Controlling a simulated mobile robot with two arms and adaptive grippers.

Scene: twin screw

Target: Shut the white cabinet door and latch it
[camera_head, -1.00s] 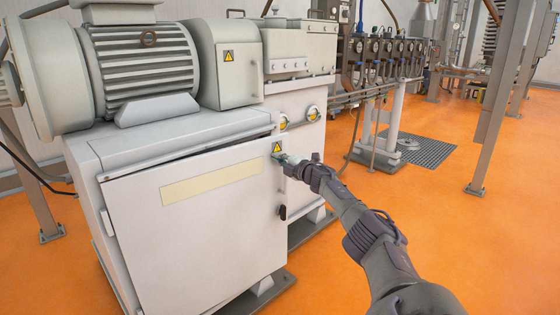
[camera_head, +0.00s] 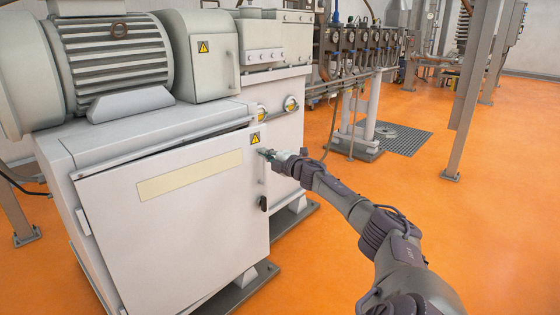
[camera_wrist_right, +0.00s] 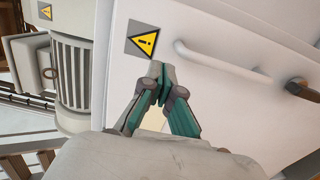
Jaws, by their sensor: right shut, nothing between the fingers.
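The white cabinet door (camera_head: 190,215) fills the lower left of the head view. A dark gap along its top edge shows that it stands slightly ajar. My right gripper (camera_head: 264,152) is shut and empty at the door's upper right corner, just below the warning label (camera_head: 255,138). In the wrist view its fingertips (camera_wrist_right: 157,75) are together close to the door face; contact is unclear. The white bar handle (camera_wrist_right: 222,60) lies beside them, not gripped. The dark latch knob (camera_head: 263,203) is below the handle; it also shows in the wrist view (camera_wrist_right: 301,88). My left gripper is out of view.
A large grey motor (camera_head: 115,55) sits on top of the cabinet. A row of gauges and pipes (camera_head: 365,50) stands behind, with a floor grating (camera_head: 400,138) and a steel post (camera_head: 478,95). The orange floor to the right is open.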

